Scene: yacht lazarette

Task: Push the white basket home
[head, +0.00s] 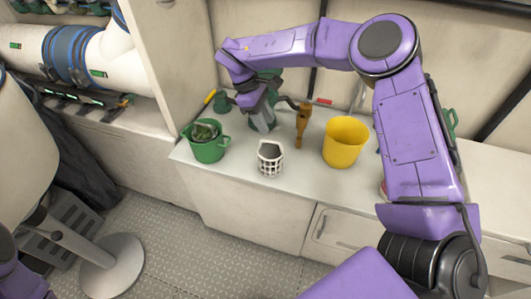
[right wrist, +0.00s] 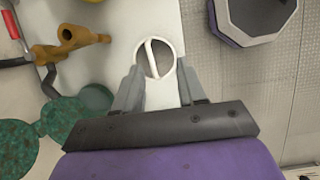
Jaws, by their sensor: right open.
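The small white basket (head: 270,163) stands upright on the pale counter, close to its front edge, between a green bucket and a yellow bucket. It has lattice sides and a raised handle. My right gripper (head: 263,122) is behind the basket in the head view, pointing down. In the right wrist view the white basket (right wrist: 168,78) is seen from above, with its handle across the opening. There, the spread fingers of my right gripper (right wrist: 158,82) lie on either side of its near part. I cannot tell whether they touch it. My left gripper is out of view.
A green bucket (head: 208,152) holding dark contents stands left of the basket, and a yellow bucket (head: 345,143) right. A brown-orange tool (head: 302,118) stands behind, between basket and yellow bucket. Green items (right wrist: 78,118) lie beside the gripper. The counter (head: 238,180) drops to the floor in front.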

